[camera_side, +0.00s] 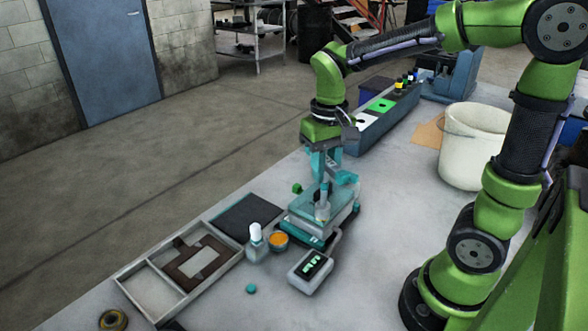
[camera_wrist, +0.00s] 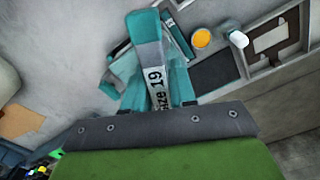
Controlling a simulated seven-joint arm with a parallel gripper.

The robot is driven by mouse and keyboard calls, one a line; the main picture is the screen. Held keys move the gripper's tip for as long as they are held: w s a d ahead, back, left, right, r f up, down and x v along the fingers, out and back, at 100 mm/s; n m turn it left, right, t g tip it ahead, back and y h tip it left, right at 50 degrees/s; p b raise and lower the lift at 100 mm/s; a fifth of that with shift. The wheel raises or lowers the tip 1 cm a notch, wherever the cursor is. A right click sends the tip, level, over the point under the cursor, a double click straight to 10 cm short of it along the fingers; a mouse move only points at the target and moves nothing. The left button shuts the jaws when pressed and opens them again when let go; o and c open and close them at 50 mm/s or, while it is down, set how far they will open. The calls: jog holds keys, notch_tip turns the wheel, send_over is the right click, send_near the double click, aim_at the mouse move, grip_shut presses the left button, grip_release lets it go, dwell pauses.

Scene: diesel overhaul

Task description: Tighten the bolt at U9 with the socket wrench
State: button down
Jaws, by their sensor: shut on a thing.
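My gripper (camera_side: 325,172) points down over a teal-and-grey engine block (camera_side: 310,206) on the bench. In the wrist view my gripper (camera_wrist: 158,88) is shut on a teal tool with a white label (camera_wrist: 157,75) reading "size 19", which looks like the socket wrench. In the side view a short grey cylinder (camera_side: 322,211) stands at the front of the block, below the gripper. I cannot tell whether it is part of the wrench. The bolt at U9 and its marking cannot be made out, and the contact below the tool is hidden.
A small display box (camera_side: 311,271), an orange-topped jar (camera_side: 278,241) and a white-capped bottle (camera_side: 256,242) stand close to the block. A divided tray (camera_side: 150,293) lies to the left. A white bucket (camera_side: 472,145) stands at right, and a long grey box (camera_side: 380,118) behind.

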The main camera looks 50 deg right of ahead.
jog(key=m, duration=1.1)
jog(key=c, duration=1.6)
grip_release()
grip_shut()
jog(key=shift+r, duration=0.1)
jog(key=shift+r, duration=1.65)
